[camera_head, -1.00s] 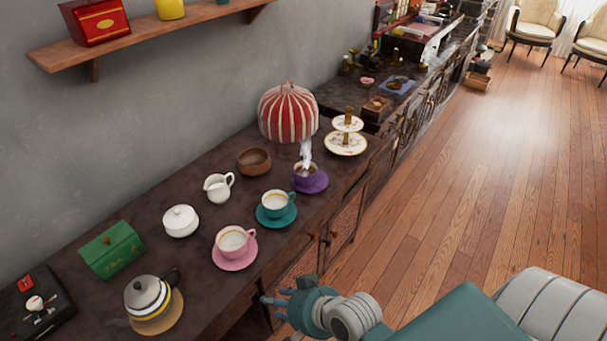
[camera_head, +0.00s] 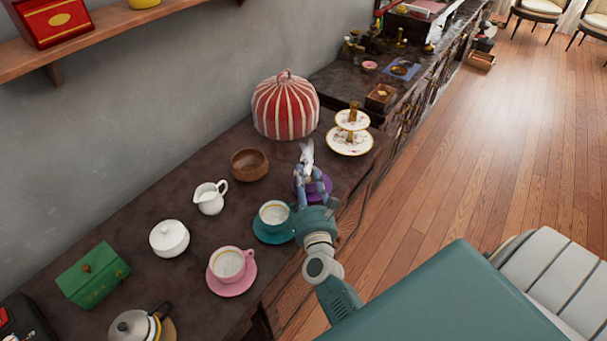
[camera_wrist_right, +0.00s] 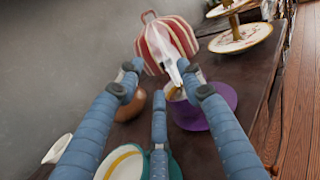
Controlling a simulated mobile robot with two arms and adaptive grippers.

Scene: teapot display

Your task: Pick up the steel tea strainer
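In the right wrist view, my right gripper's (camera_wrist_right: 158,76) fingers are spread and hold nothing. My left gripper is out of view.
A teal cup (camera_head: 274,213) and pink cup (camera_head: 228,264) stand close to my right arm. A wooden bowl (camera_head: 249,165), striped tea cosy (camera_head: 285,106) and tiered stand (camera_head: 349,142) surround the purple saucer. A white creamer (camera_head: 210,198) stands further left.

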